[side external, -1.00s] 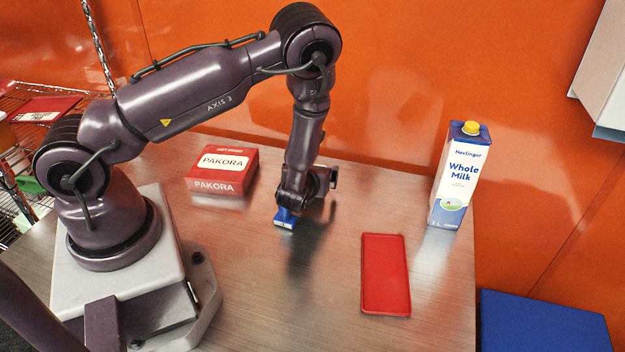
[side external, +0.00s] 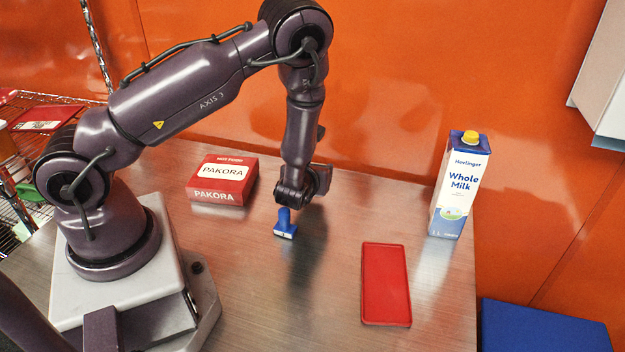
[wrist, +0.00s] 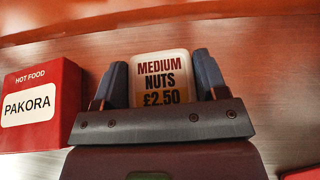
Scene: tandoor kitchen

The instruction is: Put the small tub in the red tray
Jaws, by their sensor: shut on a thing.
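The small tub (wrist: 161,78) shows in the wrist view with its label "MEDIUM NUTS £2.50" facing the camera. My gripper (wrist: 162,72) has one blue finger on each side of it and is shut on it. In the side view my gripper (side external: 285,229) is above the middle of the table, left of the red tray, and the tub is mostly hidden there by the fingers. I cannot tell how high it is held. The red tray (side external: 386,284) lies flat and empty on the table. A red corner at the lower right of the wrist view may be it.
A red PAKORA box (side external: 222,181) stands behind and left of my gripper; it also shows at the left of the wrist view (wrist: 35,105). A tall milk carton (side external: 460,188) stands behind and right of the tray. The table (side external: 325,270) between gripper and tray is clear.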

